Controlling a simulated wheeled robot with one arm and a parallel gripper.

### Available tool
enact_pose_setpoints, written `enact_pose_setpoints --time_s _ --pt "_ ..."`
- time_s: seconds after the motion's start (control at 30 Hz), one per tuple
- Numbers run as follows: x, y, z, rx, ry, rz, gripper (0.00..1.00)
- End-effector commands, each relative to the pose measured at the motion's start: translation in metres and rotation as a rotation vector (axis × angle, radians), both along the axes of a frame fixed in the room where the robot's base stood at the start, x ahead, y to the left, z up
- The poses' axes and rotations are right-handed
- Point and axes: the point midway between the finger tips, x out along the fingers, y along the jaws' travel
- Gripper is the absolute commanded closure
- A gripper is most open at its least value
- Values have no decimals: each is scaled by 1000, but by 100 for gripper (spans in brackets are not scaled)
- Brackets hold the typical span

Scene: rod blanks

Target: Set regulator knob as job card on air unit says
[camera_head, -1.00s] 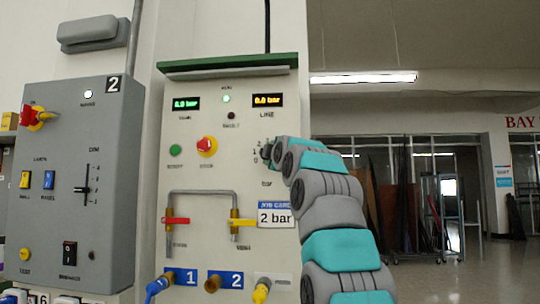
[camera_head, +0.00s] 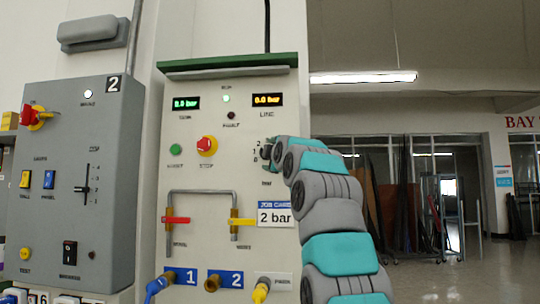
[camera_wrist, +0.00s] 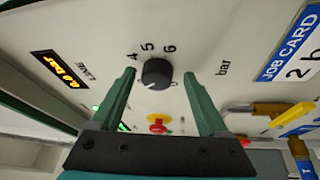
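The black regulator knob (camera_wrist: 157,72) sits on the air unit's panel, with scale figures 4, 5 and 6 readable beside it in the wrist view. Its pale pointer mark faces the lower left there. My gripper (camera_wrist: 160,74) is open, its green fingers on either side of the knob with a visible gap each side. I cannot tell how deep the fingertips reach. In the head view my arm hides the knob; scale figures 2, 1, 0 show at its left. The job card (camera_head: 275,215) reads 2 bar. The line display (camera_head: 267,100) reads 0.0 bar.
A red stop button (camera_head: 207,145) on yellow, a green button (camera_head: 175,150), and red (camera_head: 176,220) and yellow (camera_head: 242,221) valve handles are on the same panel. A grey control box (camera_head: 75,180) stands at left. Open floor lies at right.

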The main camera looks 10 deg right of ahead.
Motion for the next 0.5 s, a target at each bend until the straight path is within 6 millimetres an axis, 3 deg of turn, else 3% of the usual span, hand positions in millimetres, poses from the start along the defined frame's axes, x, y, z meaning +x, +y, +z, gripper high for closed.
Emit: enact_pose_setpoints --time_s 0.33,0.5 --pt "-3 0 1 0 -3 -1 20" --pt "-14 -1 -2 0 -5 -1 20"
